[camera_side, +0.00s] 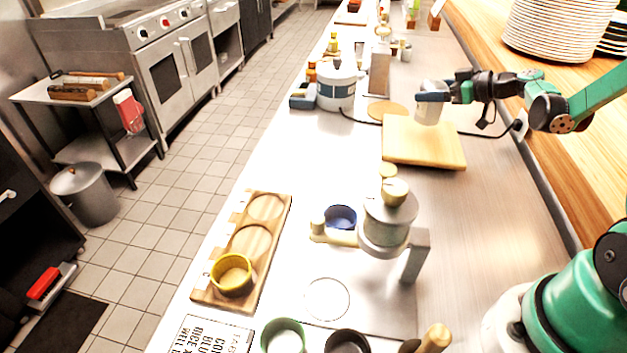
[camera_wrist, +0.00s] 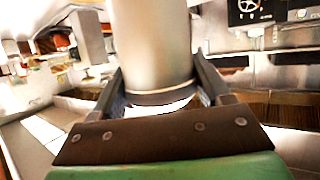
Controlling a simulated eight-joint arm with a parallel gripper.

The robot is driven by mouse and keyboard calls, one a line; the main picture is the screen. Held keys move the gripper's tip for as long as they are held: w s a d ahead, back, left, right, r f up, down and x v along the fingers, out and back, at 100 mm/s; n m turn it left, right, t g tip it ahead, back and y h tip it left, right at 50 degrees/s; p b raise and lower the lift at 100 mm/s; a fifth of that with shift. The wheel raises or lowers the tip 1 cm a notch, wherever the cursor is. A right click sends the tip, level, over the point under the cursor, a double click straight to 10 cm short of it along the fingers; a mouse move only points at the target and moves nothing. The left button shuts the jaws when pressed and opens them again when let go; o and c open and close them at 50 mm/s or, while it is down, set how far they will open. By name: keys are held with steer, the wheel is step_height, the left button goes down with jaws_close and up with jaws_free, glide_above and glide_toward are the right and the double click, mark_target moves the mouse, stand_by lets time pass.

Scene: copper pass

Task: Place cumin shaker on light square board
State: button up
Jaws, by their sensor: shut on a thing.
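The light square board (camera_side: 424,146) lies flat on the steel counter in the side view. My gripper (camera_side: 432,97) is over the board's far right part, shut on a pale grey cylindrical shaker (camera_side: 430,115), which I take to be the cumin shaker though no label shows. The shaker looks upright. Its bottom is over or close to the board, and I cannot tell whether it touches. In the wrist view the shaker (camera_wrist: 152,45) fills the space between the fingers of my gripper (camera_wrist: 158,95).
A white pot-like appliance (camera_side: 336,88) and a round wooden board (camera_side: 387,109) lie to the left. A grey press-like device (camera_side: 388,220) stands nearer, beside a wooden tray (camera_side: 236,293) with a yellow bowl (camera_side: 232,275). A dark cable runs along the counter. The board's near part is bare.

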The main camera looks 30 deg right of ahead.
mark_target(429, 108)
steer(key=shift+f, duration=1.95)
steer(key=shift+f, duration=0.15)
steer(key=o, duration=1.3)
steer(key=v, duration=1.2)
steer(key=a+m+g+h, duration=0.1)
steer(key=a+g, duration=0.1)
steer(key=a, duration=0.5)
steer(key=s+a+r+m+g+h, duration=0.1)
steer(key=a+g, duration=0.1)
steer(key=a, duration=0.6)
steer(key=s+a+r+m+g+h, duration=0.1)
steer(key=a+h, duration=0.1)
steer(key=a, duration=0.6)
steer(key=shift+a+r+m+g, duration=0.1)
steer(key=shift+r+m+g, duration=0.1)
steer(key=shift+m+g, duration=0.2)
